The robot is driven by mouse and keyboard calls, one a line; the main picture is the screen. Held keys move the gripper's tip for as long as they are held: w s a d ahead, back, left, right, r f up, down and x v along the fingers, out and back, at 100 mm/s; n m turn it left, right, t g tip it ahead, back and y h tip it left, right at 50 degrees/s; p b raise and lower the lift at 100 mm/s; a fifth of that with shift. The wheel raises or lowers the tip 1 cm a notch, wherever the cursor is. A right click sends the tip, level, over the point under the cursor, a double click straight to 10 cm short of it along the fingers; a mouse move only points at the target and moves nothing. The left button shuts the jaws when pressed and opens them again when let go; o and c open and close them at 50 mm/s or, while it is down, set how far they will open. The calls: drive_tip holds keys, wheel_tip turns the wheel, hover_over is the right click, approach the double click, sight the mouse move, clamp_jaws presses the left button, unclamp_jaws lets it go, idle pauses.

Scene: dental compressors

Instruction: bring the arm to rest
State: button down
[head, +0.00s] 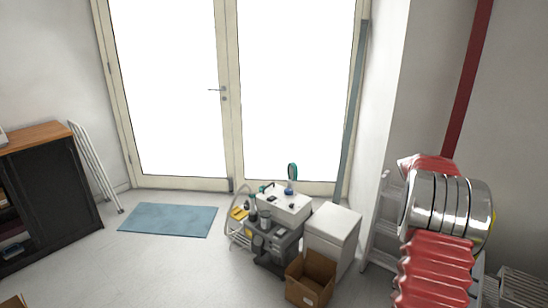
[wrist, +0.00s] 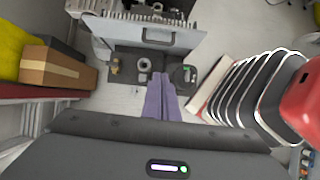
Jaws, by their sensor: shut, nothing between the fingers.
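My gripper (wrist: 160,77) shows in the wrist view as two purple fingers pressed together, with nothing between them. Its tips point toward a dark surface with small parts on it, below a grey panel; I cannot tell the gap. My gripper is not visible in the head view. My arm (head: 437,270), a red ribbed sleeve with chrome rings, stands close at the right of the head view. Red and ringed parts of my arm also fill the right of the wrist view.
A grey machine (head: 267,244), a white cabinet (head: 333,226) and an open cardboard box (head: 311,279) stand in the middle. A blue mat (head: 168,219) lies before the double door (head: 175,90). A black cabinet (head: 50,196) and white folded frame (head: 95,165) stand left. Floor between is clear.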

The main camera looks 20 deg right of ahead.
drive_tip(key=a+f+m+t, duration=0.1)
drive_tip(key=a+f+m, duration=0.3)
drive_tip(key=a+m, duration=0.1)
drive_tip(key=w+a+r+m+t+y, duration=0.1)
drive_tip(key=a+r+m+t, duration=0.15)
drive_tip(key=a, duration=0.75)
drive_tip(key=a+r+m+t, duration=0.1)
drive_tip(key=a+r, duration=0.3)
drive_tip(key=a, duration=0.5)
drive_tip(key=s+a+r+t, duration=0.2)
drive_tip(key=s+a+r, duration=0.1)
drive_tip(key=a, duration=0.6)
drive_tip(key=s+a+r+n+t+y, duration=0.1)
drive_tip(key=s+a+r+t, duration=0.1)
drive_tip(key=a, duration=0.8)
drive_tip(key=s+a+r+n+t+y, duration=0.1)
drive_tip(key=s+a+r, duration=0.3)
drive_tip(key=a, duration=0.6)
drive_tip(key=shift+t, duration=0.65)
drive_tip(key=shift+s, duration=0.1)
